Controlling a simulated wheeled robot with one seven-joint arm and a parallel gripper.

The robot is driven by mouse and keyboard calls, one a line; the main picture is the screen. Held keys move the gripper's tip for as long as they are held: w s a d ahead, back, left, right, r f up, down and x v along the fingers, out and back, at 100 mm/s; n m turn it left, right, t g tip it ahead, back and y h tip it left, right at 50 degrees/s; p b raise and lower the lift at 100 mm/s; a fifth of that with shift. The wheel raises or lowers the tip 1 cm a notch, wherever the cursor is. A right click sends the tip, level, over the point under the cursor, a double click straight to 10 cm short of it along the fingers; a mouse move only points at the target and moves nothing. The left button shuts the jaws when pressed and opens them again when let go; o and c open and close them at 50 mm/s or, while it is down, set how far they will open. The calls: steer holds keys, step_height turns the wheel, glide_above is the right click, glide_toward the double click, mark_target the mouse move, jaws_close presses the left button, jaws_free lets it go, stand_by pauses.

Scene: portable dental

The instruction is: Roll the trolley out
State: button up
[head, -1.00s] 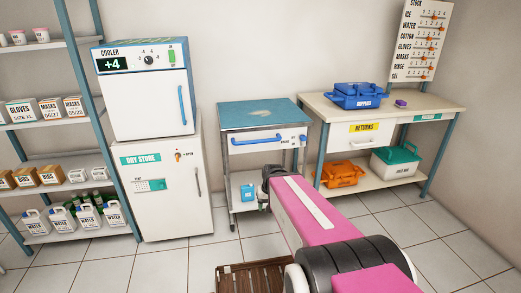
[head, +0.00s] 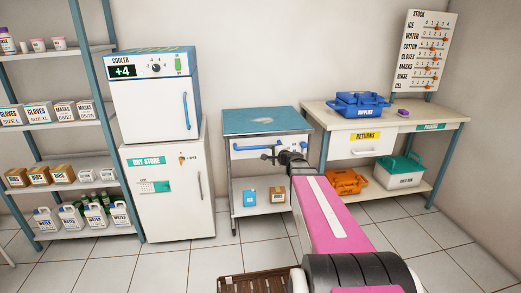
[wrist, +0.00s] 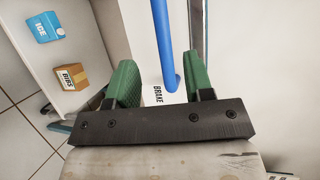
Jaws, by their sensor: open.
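The trolley (head: 267,122) has a blue top and a white front, and stands between the dry store and the returns table. Its blue handle bar (head: 245,147) runs across the front, partly hidden by my gripper (head: 292,160). In the wrist view the blue handle (wrist: 163,45) lies between the two green fingers of my gripper (wrist: 158,82), which are apart. A "BRAKE" label (wrist: 158,95) shows beside the handle's end. I cannot tell whether the fingers touch the handle. A blue ice box (wrist: 46,28) and a brown bibs box (wrist: 70,76) sit on the trolley's lower shelf.
The white dry store (head: 168,205) with the cooler (head: 150,95) on it stands close left of the trolley. The returns table (head: 400,115) stands close right. A brown slatted crate (head: 255,283) lies on the floor in front. Tiled floor (head: 190,262) is clear before the trolley.

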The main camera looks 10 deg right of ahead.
mark_target(261, 148)
steer(key=x, duration=1.1)
steer(key=shift+d, duration=0.15)
jaws_close()
